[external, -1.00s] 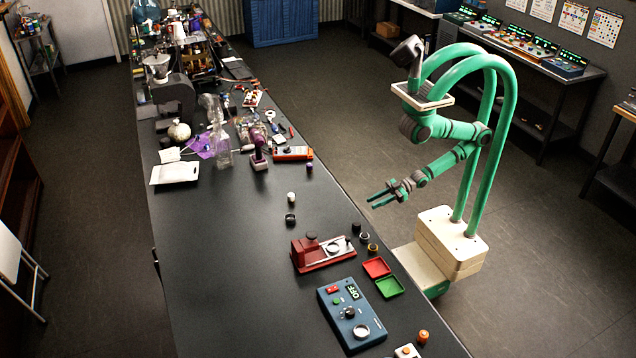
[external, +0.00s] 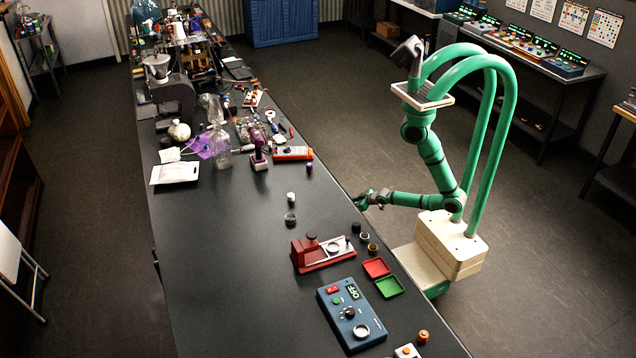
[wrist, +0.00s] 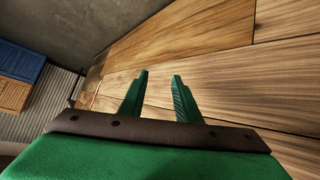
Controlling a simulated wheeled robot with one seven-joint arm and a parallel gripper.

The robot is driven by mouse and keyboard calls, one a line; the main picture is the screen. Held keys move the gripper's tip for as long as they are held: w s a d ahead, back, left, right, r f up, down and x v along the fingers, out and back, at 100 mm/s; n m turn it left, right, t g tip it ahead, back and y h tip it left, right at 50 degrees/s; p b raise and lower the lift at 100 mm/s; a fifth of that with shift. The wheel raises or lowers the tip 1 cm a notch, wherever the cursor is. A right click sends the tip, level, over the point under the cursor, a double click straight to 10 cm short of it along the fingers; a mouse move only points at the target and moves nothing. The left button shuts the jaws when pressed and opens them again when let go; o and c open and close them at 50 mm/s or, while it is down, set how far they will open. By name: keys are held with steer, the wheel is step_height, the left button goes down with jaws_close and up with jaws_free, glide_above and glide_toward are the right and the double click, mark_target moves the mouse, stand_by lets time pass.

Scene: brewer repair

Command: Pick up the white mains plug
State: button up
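I cannot pick out a white mains plug for certain in either view. A small white cylinder-like piece (external: 291,197) stands mid-table, and a white block with orange on top (external: 406,351) is cut off at the bottom edge; neither is clearly a plug. My gripper (external: 362,199) is at the table's right edge, to the right of the small white piece and apart from it. In the wrist view the two green fingers of my gripper (wrist: 161,76) are apart with nothing between them. They point toward wooden planks (wrist: 210,60), with no plug in sight.
The long black table (external: 230,270) holds a red press-like device (external: 312,252), a blue control box (external: 350,313), and red (external: 376,267) and green (external: 389,287) trays near my gripper. Clutter fills the far end. The table's left middle is clear.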

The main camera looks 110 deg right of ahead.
steer(key=s+d+f+m+g+y, duration=0.1)
steer(key=s+d+f+m+g, duration=0.25)
steer(key=s+d, duration=0.45)
steer(key=s+d+f+m+g, duration=0.3)
steer(key=s+d+f+m, duration=0.1)
steer(key=s+d, duration=0.4)
steer(key=w+d+r+t+h, duration=0.1)
steer(key=w+d+r, duration=0.3)
steer(key=r, duration=0.2)
steer(key=w+d+r+t, duration=0.1)
steer(key=w+d+r, duration=0.3)
steer(key=r, duration=0.3)
steer(key=w+d+r+n+t+h, duration=0.1)
steer(key=w+r+n+t, duration=0.15)
steer(key=w+r, duration=0.7)
steer(key=w+d+r+n+t, duration=0.1)
steer(key=w+r+t, duration=0.35)
steer(key=r, duration=0.75)
steer(key=w+d+r+n+t+h, duration=0.1)
steer(key=w+r+n+t, duration=0.1)
steer(key=w+r, duration=0.8)
steer(key=n+t+y, duration=0.3)
steer(key=n+y, duration=0.3)
steer(key=n, duration=0.1)
glide_toward(270, 142)
steer(key=shift+x, duration=0.95)
steer(key=shift+a+x, duration=0.2)
steer(key=shift+x, duration=2.6)
